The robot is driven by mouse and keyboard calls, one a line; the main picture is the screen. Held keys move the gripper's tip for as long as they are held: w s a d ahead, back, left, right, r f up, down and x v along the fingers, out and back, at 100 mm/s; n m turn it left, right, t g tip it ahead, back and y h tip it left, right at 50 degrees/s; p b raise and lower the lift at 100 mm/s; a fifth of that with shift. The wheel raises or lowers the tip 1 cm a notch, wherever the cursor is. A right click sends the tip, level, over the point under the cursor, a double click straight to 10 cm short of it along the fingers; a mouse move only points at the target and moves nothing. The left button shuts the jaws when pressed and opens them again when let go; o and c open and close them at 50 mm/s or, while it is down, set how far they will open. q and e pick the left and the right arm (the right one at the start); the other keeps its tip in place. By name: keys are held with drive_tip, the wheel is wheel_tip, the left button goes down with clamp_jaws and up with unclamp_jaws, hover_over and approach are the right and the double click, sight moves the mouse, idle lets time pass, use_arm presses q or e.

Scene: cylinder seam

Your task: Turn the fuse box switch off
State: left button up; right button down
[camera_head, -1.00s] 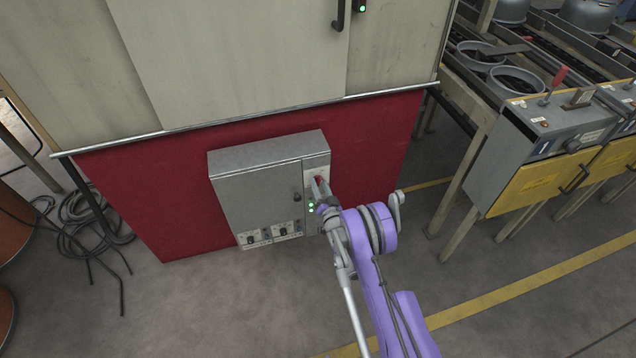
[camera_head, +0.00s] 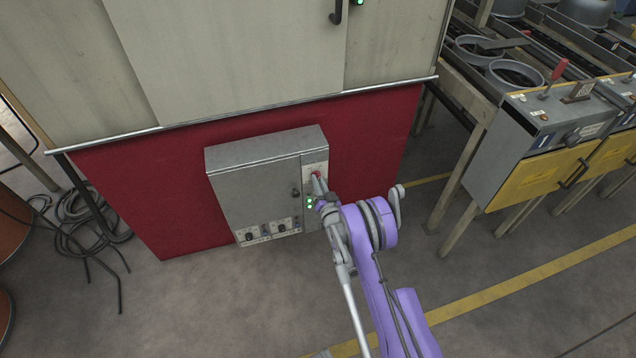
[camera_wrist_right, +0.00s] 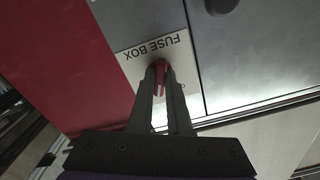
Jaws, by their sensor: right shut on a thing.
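The grey fuse box (camera_head: 252,185) is mounted on the red panel below the large cabinet. Its red switch (camera_head: 316,175) is at the upper right of the box front, on a light label plate. The plate reads "FUSE BOX" upside down in the right wrist view (camera_wrist_right: 150,48). My right gripper (camera_head: 318,184) is at the switch. In the right wrist view its two fingers (camera_wrist_right: 161,80) are shut on the red switch handle (camera_wrist_right: 160,70), with one finger on each side. The fingers partly hide the switch. My left gripper is not in view.
Green lights (camera_head: 309,203) glow beside the gripper, and dark knobs (camera_head: 249,237) are low on the box. Black cables (camera_head: 90,225) lie on the floor at left. A grey-and-yellow control desk (camera_head: 530,165) stands at right. The floor in front is clear.

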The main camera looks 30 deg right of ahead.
drive_tip(key=shift+w+n+b, duration=0.1)
drive_tip(key=shift+n+b, duration=3.4)
drive_tip(key=shift+n, duration=1.9)
drive_tip(key=shift+r, duration=0.1)
drive_tip(key=c, duration=0.9)
unclamp_jaws()
drive_tip(key=shift+o, duration=0.2)
